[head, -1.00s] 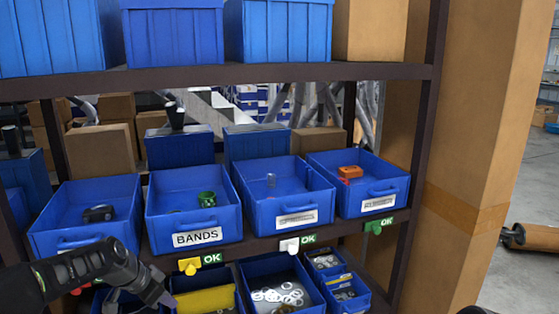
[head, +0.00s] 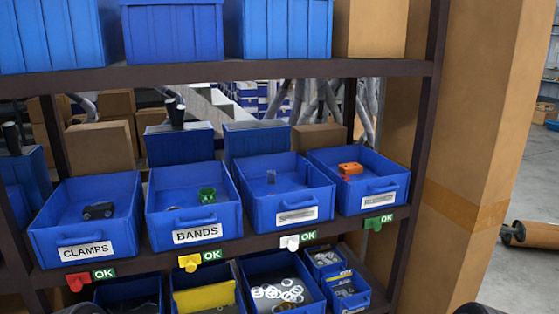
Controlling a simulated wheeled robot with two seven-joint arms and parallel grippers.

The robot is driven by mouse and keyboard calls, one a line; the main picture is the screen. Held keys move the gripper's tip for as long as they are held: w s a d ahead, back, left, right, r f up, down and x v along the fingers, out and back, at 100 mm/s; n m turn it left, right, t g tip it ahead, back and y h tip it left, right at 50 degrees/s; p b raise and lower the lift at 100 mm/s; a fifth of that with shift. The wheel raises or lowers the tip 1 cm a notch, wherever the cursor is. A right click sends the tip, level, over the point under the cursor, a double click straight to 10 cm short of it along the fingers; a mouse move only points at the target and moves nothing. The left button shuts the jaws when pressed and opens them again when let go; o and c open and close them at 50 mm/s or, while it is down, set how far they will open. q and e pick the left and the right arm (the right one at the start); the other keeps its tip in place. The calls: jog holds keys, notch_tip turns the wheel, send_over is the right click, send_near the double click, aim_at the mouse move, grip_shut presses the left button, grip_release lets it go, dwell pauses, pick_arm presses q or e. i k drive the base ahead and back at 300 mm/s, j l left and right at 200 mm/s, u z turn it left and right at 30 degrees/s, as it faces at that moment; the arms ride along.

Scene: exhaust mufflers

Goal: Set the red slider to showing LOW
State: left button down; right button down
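The red slider (head: 78,282) sits on the shelf edge at the lower left, below the blue bin labelled CLAMPS (head: 86,216). The green label beside it (head: 104,274) reads OK.
Yellow (head: 189,263), white (head: 290,242) and green (head: 374,224) sliders sit along the same shelf edge, each with OK beside it. The BANDS bin (head: 194,211) and other blue bins stand above. Smaller bins (head: 340,281) fill the lower shelf. A dark upright post (head: 418,150) bounds the shelf on the right.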

aim_at(76, 282)
jog(key=u, duration=0.4)
jog(key=j+u, duration=0.15)
jog(key=u, duration=0.6)
jog(key=j, duration=0.1)
